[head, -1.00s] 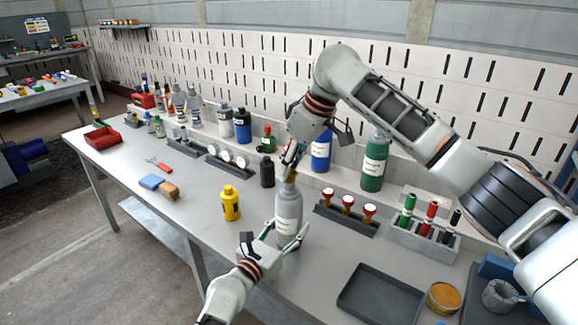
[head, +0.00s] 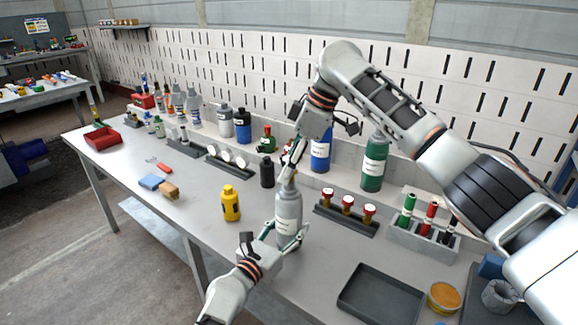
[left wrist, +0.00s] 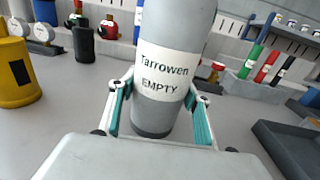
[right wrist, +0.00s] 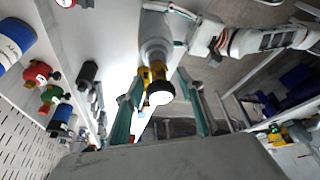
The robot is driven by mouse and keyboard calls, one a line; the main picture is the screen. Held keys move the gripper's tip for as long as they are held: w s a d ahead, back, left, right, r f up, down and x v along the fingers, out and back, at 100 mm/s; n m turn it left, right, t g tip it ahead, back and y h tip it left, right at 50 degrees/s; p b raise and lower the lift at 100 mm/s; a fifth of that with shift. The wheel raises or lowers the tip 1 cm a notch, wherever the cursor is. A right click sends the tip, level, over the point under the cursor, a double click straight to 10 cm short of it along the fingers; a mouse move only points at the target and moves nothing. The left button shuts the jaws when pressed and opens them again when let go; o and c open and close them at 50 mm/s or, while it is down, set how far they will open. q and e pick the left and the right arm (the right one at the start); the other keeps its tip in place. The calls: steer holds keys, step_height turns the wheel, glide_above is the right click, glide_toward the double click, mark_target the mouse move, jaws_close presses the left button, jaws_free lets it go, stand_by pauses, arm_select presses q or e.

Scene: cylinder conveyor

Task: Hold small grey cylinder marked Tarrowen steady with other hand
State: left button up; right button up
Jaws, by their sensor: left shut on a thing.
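The small grey cylinder (head: 288,207) stands upright on the bench in the head view. Its white label reads "Tarrowen EMPTY" in the left wrist view (left wrist: 164,73). My left gripper (head: 282,240) is shut around its lower body, one finger on each side. My right gripper (head: 291,162) is above the cylinder, pointing down at its top. The valve is mostly hidden in the head view.
A yellow cylinder (head: 231,205) and a black cylinder (head: 267,172) stand to the left. A rack with red-topped valves (head: 346,214) and a holder of coloured tubes (head: 423,240) are to the right. An empty dark tray (head: 380,294) and a tin (head: 444,298) are at front right.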

steer(key=shift+r, duration=1.25)
steer(key=m+t, duration=0.1)
steer(key=m, duration=0.1)
steer(key=m+t, duration=0.1)
steer(key=m, duration=0.2)
steer(key=shift+h, duration=0.3)
steer(key=shift+m, duration=0.5)
steer(key=m, duration=0.2)
steer(key=m+t+h, duration=0.1)
steer(key=m, duration=0.1)
steer(key=shift+h, duration=0.3)
steer(key=shift+m+t, duration=0.3)
steer(key=shift+m, duration=0.7)
steer(key=shift+h, duration=0.3)
